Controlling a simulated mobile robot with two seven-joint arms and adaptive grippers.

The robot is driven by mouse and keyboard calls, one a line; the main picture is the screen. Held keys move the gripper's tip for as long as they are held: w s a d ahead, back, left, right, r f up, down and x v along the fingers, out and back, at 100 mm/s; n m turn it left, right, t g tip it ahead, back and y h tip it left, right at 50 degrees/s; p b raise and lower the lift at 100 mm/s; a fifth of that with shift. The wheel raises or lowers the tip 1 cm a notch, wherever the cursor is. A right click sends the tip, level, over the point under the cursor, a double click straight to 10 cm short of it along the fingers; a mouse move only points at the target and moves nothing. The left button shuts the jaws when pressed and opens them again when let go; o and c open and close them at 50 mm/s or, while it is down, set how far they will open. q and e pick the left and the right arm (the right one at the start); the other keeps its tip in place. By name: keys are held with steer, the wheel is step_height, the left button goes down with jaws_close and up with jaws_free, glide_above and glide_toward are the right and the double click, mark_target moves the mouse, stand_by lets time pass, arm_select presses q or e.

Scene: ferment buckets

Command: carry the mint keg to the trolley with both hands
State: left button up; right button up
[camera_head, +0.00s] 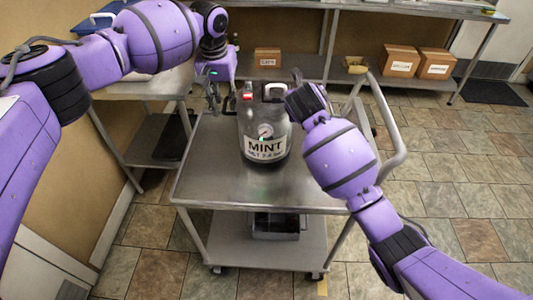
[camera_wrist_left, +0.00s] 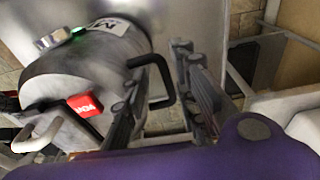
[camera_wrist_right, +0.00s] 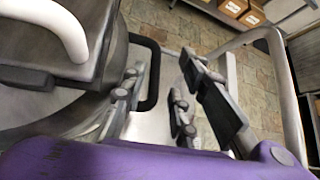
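The mint keg (camera_head: 263,130) is a grey metal drum with a MINT label, a gauge and a red tag. It stands upright on the top of the steel trolley (camera_head: 200,185). My left gripper (camera_head: 213,98) is at the keg's left side; in the left wrist view its fingers (camera_wrist_left: 163,103) are apart, with the black side handle (camera_wrist_left: 163,78) between them. My right gripper (camera_wrist_right: 155,100) is at the other side, its fingers apart around the other black handle (camera_wrist_right: 153,72). In the head view my right arm hides most of that gripper and the keg's right edge.
The trolley's push handle (camera_head: 393,130) rises at its right, close to my right arm. A grey box (camera_head: 275,226) sits on its lower shelf. A side table (camera_head: 140,88) stands at left; a rear shelf holds cardboard boxes (camera_head: 400,60).

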arm_select(q)
steer(key=shift+s, duration=0.15)
arm_select(e)
steer(key=shift+s, duration=0.15)
arm_select(q)
steer(key=shift+r, duration=0.25)
arm_select(e)
steer(key=shift+f, duration=0.1)
arm_select(q)
step_height(320, 180, up, 12)
steer(key=s, duration=0.1)
steer(key=shift+s+a+f, duration=0.15)
steer(key=shift+f, duration=0.1)
arm_select(e)
steer(key=v, duration=1.2)
steer(key=shift+d, duration=0.1)
